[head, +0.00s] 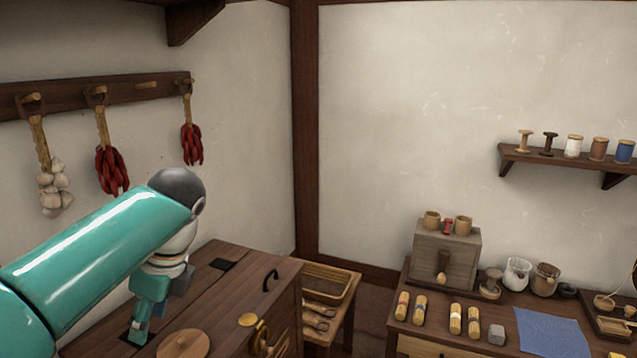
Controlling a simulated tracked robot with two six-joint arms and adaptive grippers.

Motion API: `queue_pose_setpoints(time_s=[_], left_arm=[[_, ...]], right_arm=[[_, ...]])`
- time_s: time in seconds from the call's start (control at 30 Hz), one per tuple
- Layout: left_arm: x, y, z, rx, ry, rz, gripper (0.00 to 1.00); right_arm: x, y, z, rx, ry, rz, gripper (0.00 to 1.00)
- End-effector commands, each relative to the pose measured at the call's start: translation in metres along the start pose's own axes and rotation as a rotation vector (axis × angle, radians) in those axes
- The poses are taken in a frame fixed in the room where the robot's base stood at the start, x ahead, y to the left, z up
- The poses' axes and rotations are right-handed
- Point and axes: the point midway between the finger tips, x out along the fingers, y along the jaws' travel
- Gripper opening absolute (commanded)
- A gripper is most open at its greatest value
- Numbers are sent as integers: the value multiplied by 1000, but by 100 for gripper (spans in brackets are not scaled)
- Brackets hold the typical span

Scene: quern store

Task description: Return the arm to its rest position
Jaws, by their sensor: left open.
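My left arm comes in from the left, teal with a dark grey and white joint. Its gripper (147,316) points down over the left part of a dark wooden chest top (222,291). The gripper is open, and I see nothing held in it. Its fingers are partly lost against the arm, and I cannot tell whether the tips touch the wood. A round wooden lid (183,345) lies on the top just right of the fingers. My right gripper is not in view.
The chest has a black handle (270,280) and a brass disc (248,320). Garlic (54,190) and red peppers (112,172) hang from a wall rail (140,97) above the arm. A low bench with a tray (329,282) and a cluttered table (490,343) stand to the right.

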Motion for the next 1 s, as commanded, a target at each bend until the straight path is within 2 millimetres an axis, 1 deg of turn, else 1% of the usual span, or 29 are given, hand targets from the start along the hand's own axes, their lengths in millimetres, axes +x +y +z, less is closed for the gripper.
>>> queue_pose_setpoints(time_s=[0.03, 0.23, 0.37, 0.47, 0.53, 0.67, 0.7, 0.77, 0.8, 0.87, 0.9, 0.97, 1.0], left_arm=[[10, -3, -5, -3, 5, 2, 46], [47, -17, -29, -34, 44, -7, 46], [78, -26, -51, -63, 82, -12, 46], [105, -31, -70, -93, 119, -10, 46], [127, -34, -87, -121, 152, -7, 46], [184, -33, -130, -202, 238, 18, 46], [205, -31, -147, -241, 273, 32, 46], [240, -24, -175, -315, 333, 61, 46], [262, -18, -193, -372, 374, 84, 46], [294, -5, -221, -468, 435, 125, 46], [314, 4, -238, -540, 473, 156, 46], [345, 23, -265, -662, 526, 213, 46], [365, 38, -282, -756, 559, 256, 46]], right_arm=[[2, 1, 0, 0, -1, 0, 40], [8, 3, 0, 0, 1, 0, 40], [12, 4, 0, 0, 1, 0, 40], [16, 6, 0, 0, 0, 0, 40], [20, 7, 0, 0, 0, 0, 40], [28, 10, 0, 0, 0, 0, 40], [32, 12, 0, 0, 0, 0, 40], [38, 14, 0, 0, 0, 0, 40], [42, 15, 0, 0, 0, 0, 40], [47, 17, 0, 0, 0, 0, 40], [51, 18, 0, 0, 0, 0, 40], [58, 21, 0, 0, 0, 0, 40], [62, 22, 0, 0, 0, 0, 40]])
